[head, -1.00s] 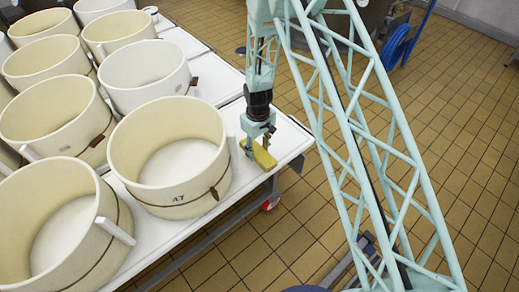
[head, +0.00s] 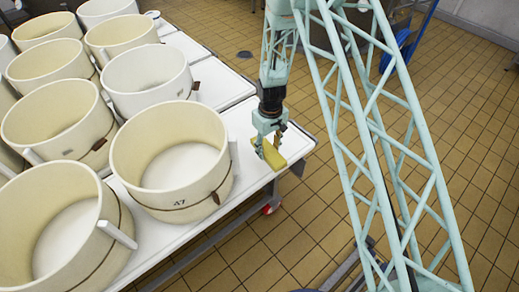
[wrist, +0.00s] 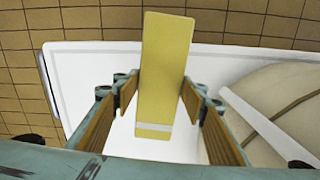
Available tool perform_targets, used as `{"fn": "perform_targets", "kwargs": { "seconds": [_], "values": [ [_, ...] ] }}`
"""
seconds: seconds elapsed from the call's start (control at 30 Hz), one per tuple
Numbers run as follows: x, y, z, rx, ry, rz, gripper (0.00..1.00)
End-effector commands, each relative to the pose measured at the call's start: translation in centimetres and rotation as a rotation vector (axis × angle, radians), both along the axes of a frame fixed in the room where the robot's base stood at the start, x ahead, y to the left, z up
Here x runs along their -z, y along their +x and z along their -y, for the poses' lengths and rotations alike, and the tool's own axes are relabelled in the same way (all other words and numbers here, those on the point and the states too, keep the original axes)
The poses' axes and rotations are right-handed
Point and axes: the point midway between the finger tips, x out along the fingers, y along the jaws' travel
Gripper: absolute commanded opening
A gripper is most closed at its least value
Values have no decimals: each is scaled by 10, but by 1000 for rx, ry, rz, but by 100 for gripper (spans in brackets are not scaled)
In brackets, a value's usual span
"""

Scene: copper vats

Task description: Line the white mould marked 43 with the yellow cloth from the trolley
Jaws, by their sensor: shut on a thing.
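A folded yellow cloth (head: 275,155) is held in my gripper (head: 267,147), near the right corner of the white table, beside a cream mould marked 47 (head: 190,205). In the wrist view the cloth (wrist: 165,60) stands as a long strip with a pale band between the two fingers of my gripper (wrist: 165,103). The cloth appears to be just above the table top; I cannot tell whether it touches. A whiter mould (head: 150,75) stands behind mould 47, with no number visible. I see no mark 43 on any mould.
Several cream moulds with side handles crowd the white table (head: 240,120) on the left. A mould side with a projecting handle (wrist: 250,125) is close at right in the wrist view. Tiled floor (head: 270,240) is open beyond the table edge.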

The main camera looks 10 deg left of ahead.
Motion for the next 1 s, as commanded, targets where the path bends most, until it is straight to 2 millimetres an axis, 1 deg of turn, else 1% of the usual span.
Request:
{"fn": "perform_targets", "kwargs": {
  "seconds": [0.03,0.2,0.43,0.57,0.8,0.9,1.0],
  "values": [
    [-15,4,11,29,1,3,26],
    [-54,9,53,137,2,4,26],
    [-107,9,111,295,1,3,26],
    [-137,7,144,382,1,4,26],
    [-190,-3,202,543,1,2,26],
    [-208,-9,223,601,1,3,26],
    [-222,-14,238,647,1,3,26]
  ]
}}
